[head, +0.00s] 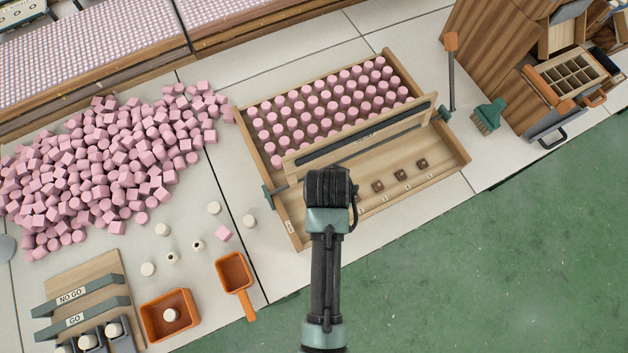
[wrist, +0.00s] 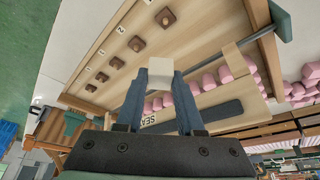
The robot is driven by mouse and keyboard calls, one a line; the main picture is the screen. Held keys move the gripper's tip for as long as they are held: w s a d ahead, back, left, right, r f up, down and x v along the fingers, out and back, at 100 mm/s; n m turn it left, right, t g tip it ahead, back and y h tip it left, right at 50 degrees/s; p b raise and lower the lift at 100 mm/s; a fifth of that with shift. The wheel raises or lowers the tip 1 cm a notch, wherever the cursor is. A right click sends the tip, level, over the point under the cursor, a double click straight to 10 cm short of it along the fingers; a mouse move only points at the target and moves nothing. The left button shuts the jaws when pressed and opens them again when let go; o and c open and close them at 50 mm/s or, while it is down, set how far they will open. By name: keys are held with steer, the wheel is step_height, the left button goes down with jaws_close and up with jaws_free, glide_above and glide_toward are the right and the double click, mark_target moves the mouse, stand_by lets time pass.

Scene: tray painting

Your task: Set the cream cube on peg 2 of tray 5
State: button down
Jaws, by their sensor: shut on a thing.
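My gripper (wrist: 160,82) is shut on the cream cube (wrist: 160,68), held at its fingertips in the wrist view. The tray (head: 458,150) is a wooden box with a slanted lengthwise board. Its bare near strip carries a row of brown square pegs, all empty where visible. In the wrist view, the peg beside the label "2" (wrist: 137,43) is up and left of the cube. The cube appears over the tray strip; its height is unclear. In the head view my arm hides the cube, the fingertips and some pegs. The tray's number is not readable.
Pink cylinders fill the tray's far part, behind the board (head: 360,138). A heap of pink pieces (head: 110,165) lies to the left. Several loose cream pieces, an orange scoop (head: 234,272) and an orange bin (head: 157,325) are lower left. A green brush (head: 488,116) lies right.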

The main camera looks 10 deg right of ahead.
steer(key=d+f+m+b, duration=0.1)
steer(key=d+f, duration=0.1)
steer(key=d+f+m+h+b, duration=0.1)
steer(key=d+f+b, duration=0.1)
steer(key=shift+d+f+m, duration=0.3)
steer(key=shift+f, duration=0.35)
steer(key=shift+f, duration=0.6)
stand_by(1.6)
jaws_free()
stand_by(0.4)
